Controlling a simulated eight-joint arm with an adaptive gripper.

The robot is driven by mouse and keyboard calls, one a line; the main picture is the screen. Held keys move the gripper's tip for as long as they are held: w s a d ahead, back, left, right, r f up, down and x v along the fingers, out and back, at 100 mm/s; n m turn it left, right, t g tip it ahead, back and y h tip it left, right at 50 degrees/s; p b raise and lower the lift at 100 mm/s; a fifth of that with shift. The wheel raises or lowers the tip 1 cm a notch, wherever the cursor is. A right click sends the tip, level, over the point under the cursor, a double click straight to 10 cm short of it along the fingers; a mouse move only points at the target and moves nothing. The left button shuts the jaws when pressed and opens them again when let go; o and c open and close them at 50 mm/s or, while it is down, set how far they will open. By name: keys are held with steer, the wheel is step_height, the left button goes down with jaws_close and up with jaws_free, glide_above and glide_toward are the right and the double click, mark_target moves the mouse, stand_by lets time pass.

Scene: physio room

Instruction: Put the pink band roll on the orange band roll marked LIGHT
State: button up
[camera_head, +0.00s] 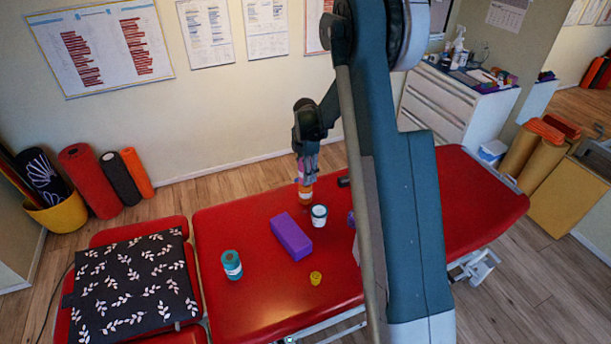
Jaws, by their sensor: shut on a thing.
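My gripper (306,172) points down over the far part of the red treatment table. It is shut on the pink band roll (304,181), of which only a small pink patch shows at the fingertips. The orange band roll (305,195) stands upright on the table directly below, with a pale label whose print is too small to read. The pink roll appears right above the orange roll; I cannot tell whether they touch.
On the red table (250,305) are a white jar (319,217), a purple block (291,237), a teal roll (232,265) and a small yellow item (315,278). A dark item (344,182) lies right of the gripper. My arm hides part of the table.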

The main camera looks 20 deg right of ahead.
steer(key=shift+f, duration=0.3)
steer(key=shift+f, duration=0.15)
steer(key=o, duration=1)
step_height(320, 180, up, 12)
steer(key=shift+r+p, duration=0.15)
steer(key=shift+p, duration=0.2)
stand_by(0.6)
